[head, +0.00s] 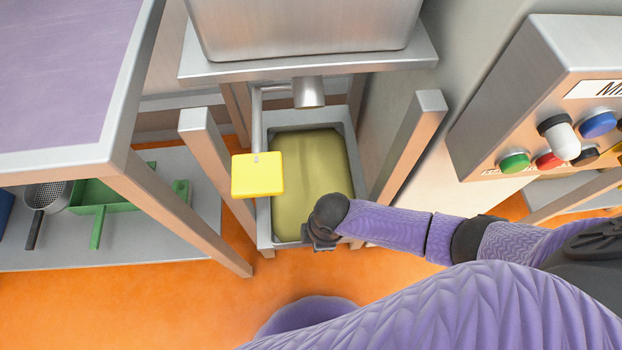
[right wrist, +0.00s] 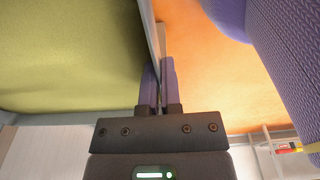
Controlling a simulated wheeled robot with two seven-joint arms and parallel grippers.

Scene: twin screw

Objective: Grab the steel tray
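The steel tray (head: 352,155) sits low between the metal legs of a stand, below a round spout. It holds a smooth yellow-green mass (head: 305,165). My right gripper (head: 320,243) is at the tray's near wall, by its right corner. In the right wrist view, the two fingers of my right gripper (right wrist: 159,88) are on either side of the thin tray wall (right wrist: 153,45) and close together, shut on it. The yellow-green mass (right wrist: 65,55) is on one side of that wall and the orange floor on the other. My left gripper is not in view.
A yellow plate (head: 257,176) on a lever hangs over the tray's left side. Stand legs (head: 410,140) flank the tray. A table (head: 60,80) is at left, with a green scoop (head: 100,200) on its lower shelf. A button panel (head: 560,110) is at right. Open orange floor lies in front.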

